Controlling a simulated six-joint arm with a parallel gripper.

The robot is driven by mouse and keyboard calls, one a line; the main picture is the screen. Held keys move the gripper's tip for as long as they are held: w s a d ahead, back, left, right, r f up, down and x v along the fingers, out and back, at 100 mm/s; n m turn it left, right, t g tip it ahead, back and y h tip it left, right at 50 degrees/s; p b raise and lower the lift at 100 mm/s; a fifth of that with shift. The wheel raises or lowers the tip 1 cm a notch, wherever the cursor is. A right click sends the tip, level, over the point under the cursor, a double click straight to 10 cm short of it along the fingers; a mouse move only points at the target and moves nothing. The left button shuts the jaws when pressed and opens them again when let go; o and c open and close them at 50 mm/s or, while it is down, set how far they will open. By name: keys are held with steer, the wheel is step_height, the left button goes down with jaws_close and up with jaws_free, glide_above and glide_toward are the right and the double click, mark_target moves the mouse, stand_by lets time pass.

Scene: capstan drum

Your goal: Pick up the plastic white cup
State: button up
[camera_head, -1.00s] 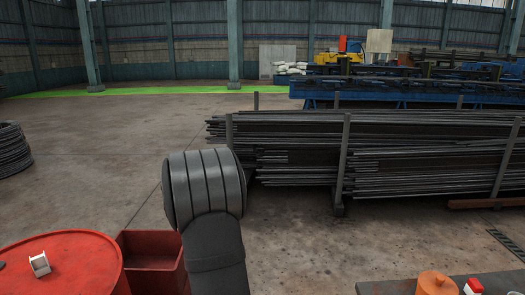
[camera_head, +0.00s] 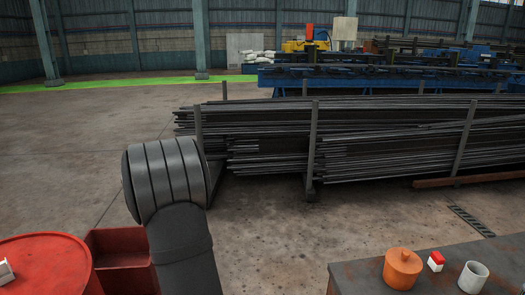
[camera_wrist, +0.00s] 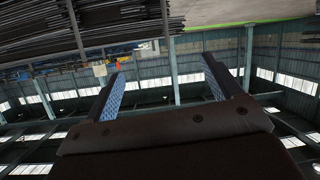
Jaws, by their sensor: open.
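A white-grey cup (camera_head: 473,278) stands upright on a dark table (camera_head: 345,278) at the lower right of the head view. In the head view only my dark arm shows, well left of the table, and the fingers are hidden.
A red drum (camera_head: 40,262) with a small white object (camera_head: 6,272) on top stands at the lower left. A red open bin (camera_head: 122,250) is beside it. Long stacked metal bars (camera_head: 390,135) lie behind. Bare floor (camera_head: 270,240) lies between bin and table.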

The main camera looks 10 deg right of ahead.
steer(key=shift+d, duration=0.1)
steer(key=w+d+m+g+h, duration=0.1)
steer(key=w+d+m+g, duration=0.2)
steer(key=d, duration=1.3)
steer(key=w+d+m+h, duration=0.1)
steer(key=w+d+m, duration=0.3)
steer(key=d, duration=1.3)
steer(key=s+d+m+g+h, duration=0.1)
steer(key=s+d+m+g, duration=0.15)
steer(key=d, duration=0.95)
steer(key=s+d+m+g+h, duration=0.1)
steer(key=s+d, duration=0.3)
steer(key=d, duration=0.8)
steer(key=m+g+h, duration=0.1)
steer(key=m+g, duration=0.6)
steer(key=m, duration=0.1)
glide_toward(473, 277)
steer(key=shift+m, duration=0.25)
steer(key=x, duration=0.5)
steer(key=w+d+x, duration=0.1)
steer(key=x, duration=0.1)
steer(key=shift+d, duration=0.15)
steer(key=shift+w+d+x, duration=0.1)
steer(key=shift+w+x, duration=0.05)
steer(key=shift+x, duration=1.35)
steer(key=shift+w+d+x, duration=0.1)
steer(key=shift+x, duration=1.4)
steer(key=shift+r, duration=0.1)
